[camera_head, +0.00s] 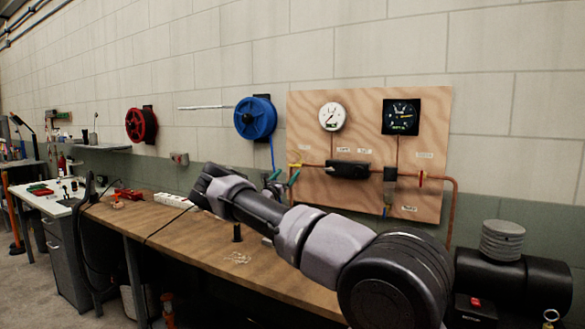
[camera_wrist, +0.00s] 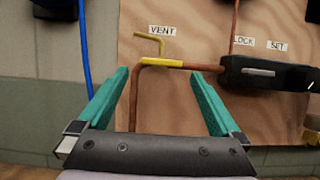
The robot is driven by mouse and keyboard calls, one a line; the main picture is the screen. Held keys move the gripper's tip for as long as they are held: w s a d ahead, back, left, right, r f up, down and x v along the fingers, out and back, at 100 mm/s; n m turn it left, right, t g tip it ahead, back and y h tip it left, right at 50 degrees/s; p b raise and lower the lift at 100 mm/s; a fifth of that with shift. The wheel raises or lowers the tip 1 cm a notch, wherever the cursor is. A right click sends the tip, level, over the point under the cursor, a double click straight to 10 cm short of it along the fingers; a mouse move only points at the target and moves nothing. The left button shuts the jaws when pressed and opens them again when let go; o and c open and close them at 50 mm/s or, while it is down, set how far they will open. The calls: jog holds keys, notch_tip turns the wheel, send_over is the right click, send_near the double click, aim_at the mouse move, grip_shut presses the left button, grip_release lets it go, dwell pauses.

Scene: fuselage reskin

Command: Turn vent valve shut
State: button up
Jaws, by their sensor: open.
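The vent valve's yellow handle (camera_wrist: 160,63) lies roughly level, along the copper pipe just below the VENT label (camera_wrist: 162,30). A bent brass stub (camera_wrist: 161,44) rises above it. In the head view the yellow handle (camera_head: 296,166) is small, at the left edge of the plywood panel. My gripper (camera_wrist: 158,74) is open and empty, with green fingers. In the wrist view its fingertips appear to the left and right of the handle, slightly below it. I see no contact; the depth gap is unclear. In the head view my gripper (camera_head: 284,180) is partly hidden by my arm.
The plywood panel (camera_head: 430,115) carries a white gauge (camera_head: 332,116), a black gauge (camera_head: 401,117) and a black LOCK/SET unit (camera_wrist: 270,73) right of the handle. A blue hose (camera_wrist: 85,50) hangs left. The wooden bench (camera_head: 190,235) runs below; a black compressor (camera_head: 535,280) stands right.

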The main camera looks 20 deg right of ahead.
aim_at(294, 166)
jog(key=x, duration=0.7)
jog(key=shift+s, duration=0.1)
jog(key=shift+d, duration=0.1)
jog(key=c, duration=1.2)
jog(key=shift+f, duration=0.1)
